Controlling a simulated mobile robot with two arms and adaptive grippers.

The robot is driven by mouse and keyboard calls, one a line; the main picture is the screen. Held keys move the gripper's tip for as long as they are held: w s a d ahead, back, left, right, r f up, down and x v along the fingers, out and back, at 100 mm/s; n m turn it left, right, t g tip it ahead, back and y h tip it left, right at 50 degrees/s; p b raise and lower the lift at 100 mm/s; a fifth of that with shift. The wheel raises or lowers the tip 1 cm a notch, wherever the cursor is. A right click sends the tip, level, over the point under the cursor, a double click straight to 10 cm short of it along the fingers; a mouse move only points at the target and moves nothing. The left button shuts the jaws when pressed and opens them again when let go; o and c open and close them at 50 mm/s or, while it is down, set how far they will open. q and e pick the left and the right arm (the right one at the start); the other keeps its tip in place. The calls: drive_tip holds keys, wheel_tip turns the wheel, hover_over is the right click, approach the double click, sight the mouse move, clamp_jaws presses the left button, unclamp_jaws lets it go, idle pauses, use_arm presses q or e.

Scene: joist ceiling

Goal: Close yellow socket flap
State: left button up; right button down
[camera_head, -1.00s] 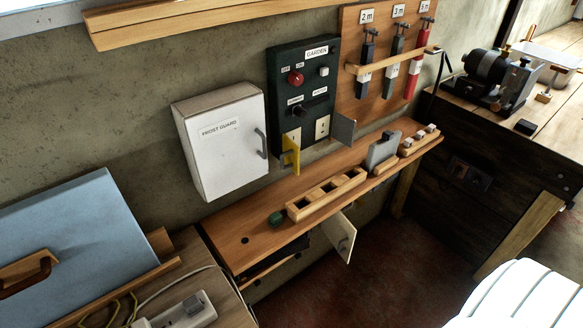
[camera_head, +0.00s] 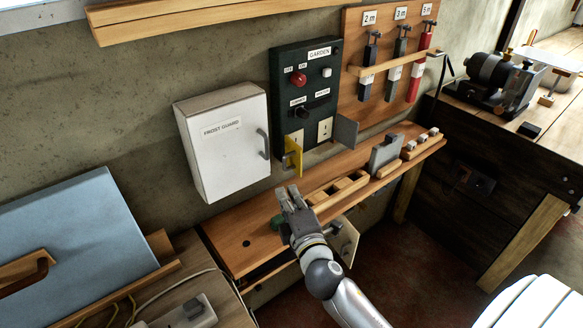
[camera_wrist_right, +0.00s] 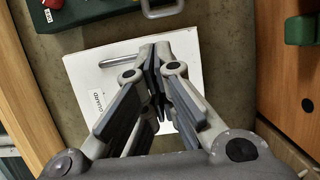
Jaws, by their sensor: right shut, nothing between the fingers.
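The yellow socket flap (camera_head: 295,158) stands out from the lower left of the dark green GARDEN panel (camera_head: 318,78), swung open beside its socket. A grey flap (camera_head: 346,131) stands open at the panel's right socket (camera_head: 325,129). My right gripper (camera_head: 290,191) is shut and empty, below the yellow flap and apart from it, above the wooden shelf. In the right wrist view its fingers (camera_wrist_right: 159,97) show closed together in front of the white cabinet; I cannot make out the yellow flap there. My left gripper is not in view.
The white FROST GUARD cabinet (camera_head: 222,145) with a grey handle is just left of the flap. The shelf (camera_head: 228,240) below holds a slotted wooden block (camera_head: 322,196) and a green piece (camera_head: 277,223). A small door (camera_head: 350,246) hangs open under the shelf.

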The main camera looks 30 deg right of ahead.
sight(291, 168)
drive_tip(key=w+d+p, duration=0.1)
drive_tip(key=w, duration=0.2)
drive_tip(key=w+d, duration=0.2)
drive_tip(key=w, duration=0.1)
drive_tip(key=w+d+p, duration=0.1)
drive_tip(key=w, duration=0.2)
drive_tip(key=shift+d+p, duration=0.3)
drive_tip(key=shift+p, duration=0.05)
drive_tip(key=shift+d, duration=0.6)
